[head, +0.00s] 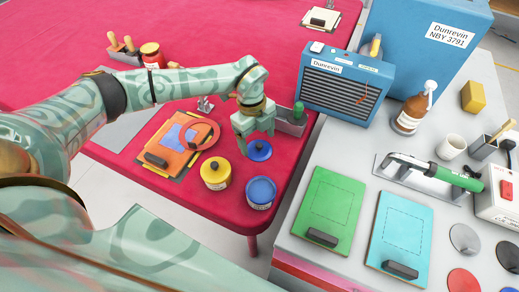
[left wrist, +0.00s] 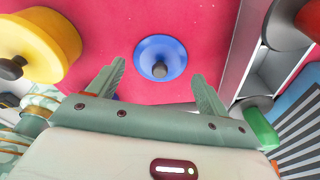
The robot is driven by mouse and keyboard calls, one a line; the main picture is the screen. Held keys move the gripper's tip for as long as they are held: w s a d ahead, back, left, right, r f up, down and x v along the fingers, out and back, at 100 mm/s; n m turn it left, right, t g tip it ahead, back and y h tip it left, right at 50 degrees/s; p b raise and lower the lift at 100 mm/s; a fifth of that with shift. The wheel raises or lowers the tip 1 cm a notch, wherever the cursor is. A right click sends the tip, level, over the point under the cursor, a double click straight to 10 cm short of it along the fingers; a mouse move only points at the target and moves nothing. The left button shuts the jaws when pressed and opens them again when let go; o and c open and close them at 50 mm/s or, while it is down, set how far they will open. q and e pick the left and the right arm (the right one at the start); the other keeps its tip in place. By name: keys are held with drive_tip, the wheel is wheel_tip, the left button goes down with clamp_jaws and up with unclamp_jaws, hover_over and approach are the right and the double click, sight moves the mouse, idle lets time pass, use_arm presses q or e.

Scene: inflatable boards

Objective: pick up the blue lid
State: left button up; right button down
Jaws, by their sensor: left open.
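The blue lid (head: 258,150) lies on the red table, a round disc with a dark knob on top. It also shows in the left wrist view (left wrist: 160,57), ahead of and between the fingers. My left gripper (head: 256,140) is open and empty, just above the lid, fingers pointing down. No contact with the lid shows. A blue-topped pot (head: 261,191) stands nearer the table's front edge, without a knob. My right gripper is in neither view.
A yellow pot with a dark-knobbed lid (head: 216,174) stands left of the blue pot. A grey tray (head: 291,122) with a green-topped item is close right of the gripper. An orange board (head: 178,165) lies left. The grey bench (head: 290,235) is across a gap.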

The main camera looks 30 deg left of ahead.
sight(259, 148)
use_arm(q)
wheel_tip(259, 148, down, 2)
drive_tip(key=shift+d+f, duration=0.15)
drive_tip(key=c, duration=1)
drive_tip(key=shift+s, duration=0.2)
clamp_jaws()
